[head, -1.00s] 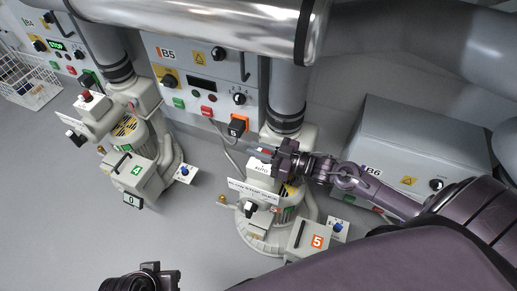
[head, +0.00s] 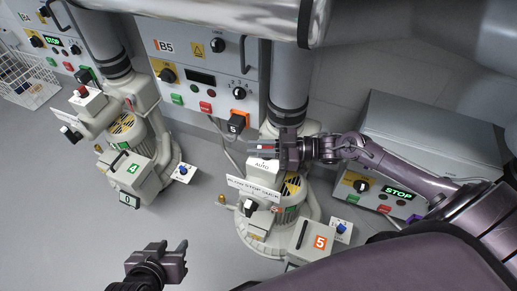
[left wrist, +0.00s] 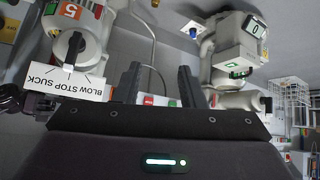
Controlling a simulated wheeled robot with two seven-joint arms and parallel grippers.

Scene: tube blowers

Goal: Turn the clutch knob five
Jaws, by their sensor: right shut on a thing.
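Unit five is the cream blower with the orange 5 label (head: 320,242) in the head view. My right gripper (head: 276,149) is at its top, shut on a small part with some red (head: 264,147), just above the AUTO label (head: 262,164). The fingers mostly hide this part, and I cannot tell how far it is turned. Lower on unit five is a black-and-white knob (head: 249,207) by the BLOW STOP SUCK plate (head: 253,189); the plate also shows in the left wrist view (left wrist: 66,83). My left gripper (head: 168,258) is open and empty, low in front.
Panel B5 (head: 205,75) stands behind unit five, with a black box (head: 234,126) in front of it. Blower four (head: 125,150) is to the left. Panel B6 (head: 430,140) is at right, its display reading STOP. Floor between the blowers is clear.

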